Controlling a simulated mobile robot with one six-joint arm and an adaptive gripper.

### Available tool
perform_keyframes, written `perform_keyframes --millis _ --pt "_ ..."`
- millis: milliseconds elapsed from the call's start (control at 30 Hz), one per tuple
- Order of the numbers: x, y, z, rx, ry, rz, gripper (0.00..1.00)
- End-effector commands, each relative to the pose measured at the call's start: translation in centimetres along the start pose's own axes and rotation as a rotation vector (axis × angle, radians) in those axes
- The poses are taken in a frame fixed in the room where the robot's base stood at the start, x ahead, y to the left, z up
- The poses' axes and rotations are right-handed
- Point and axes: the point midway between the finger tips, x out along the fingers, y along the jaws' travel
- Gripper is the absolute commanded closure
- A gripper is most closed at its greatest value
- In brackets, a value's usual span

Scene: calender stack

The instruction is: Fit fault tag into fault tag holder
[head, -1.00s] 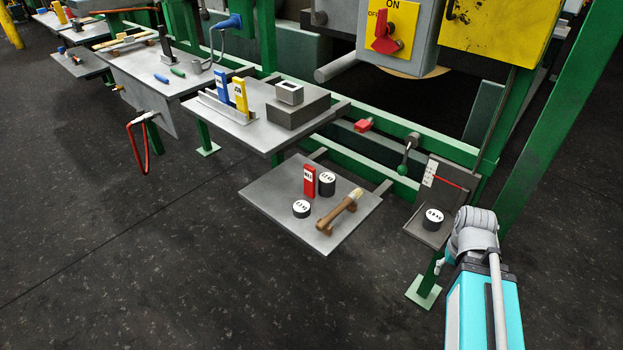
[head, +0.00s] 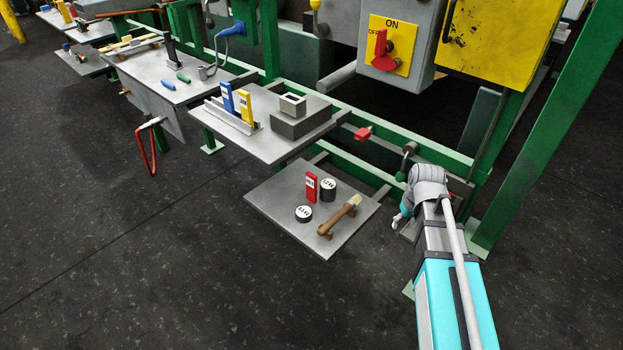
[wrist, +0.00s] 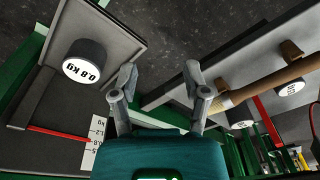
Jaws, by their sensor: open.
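A red upright tag (head: 311,187) with a white label stands on the lower grey shelf; it looks like the fault tag, but I cannot read its label. A holder (head: 231,117) on the upper shelf has a blue tag (head: 228,98) and a yellow tag (head: 245,106) standing in it, with bare rail to the left of them. My gripper (wrist: 160,76) is open and empty in the wrist view, between a scale tray and the lower shelf, apart from the tag.
Black weights (head: 328,189) and (head: 304,213) and a wooden-handled tool (head: 340,215) crowd the lower shelf (head: 274,205). A 0.8 kg weight (wrist: 84,60) stands on the scale tray beside my gripper. A grey block (head: 300,120) is on the upper shelf. Green rails run behind.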

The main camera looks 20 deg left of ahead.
Motion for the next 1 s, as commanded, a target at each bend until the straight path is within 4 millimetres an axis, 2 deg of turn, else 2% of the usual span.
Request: perform_keyframes --millis 33,200,400,500,600,700,800,1000 --pt "-1.9 -1.6 -2.7 -0.063 0.011 -0.009 0.40" --pt "-4.5 -7.1 -8.6 -0.269 0.052 -0.036 0.40" --pt "-7.5 -14.3 -14.5 -0.496 0.101 -0.065 0.40" --pt "-8.5 -17.5 -16.6 -0.588 0.121 -0.077 0.40" --pt "-9.3 -19.9 -17.9 -0.655 0.137 -0.084 0.40" --pt "-9.7 -21.5 -18.7 -0.697 0.147 -0.090 0.40" --pt "-9.8 -22.3 -19.0 -0.719 0.152 -0.093 0.40" --pt "-9.7 -22.4 -19.0 -0.724 0.154 -0.094 0.40"
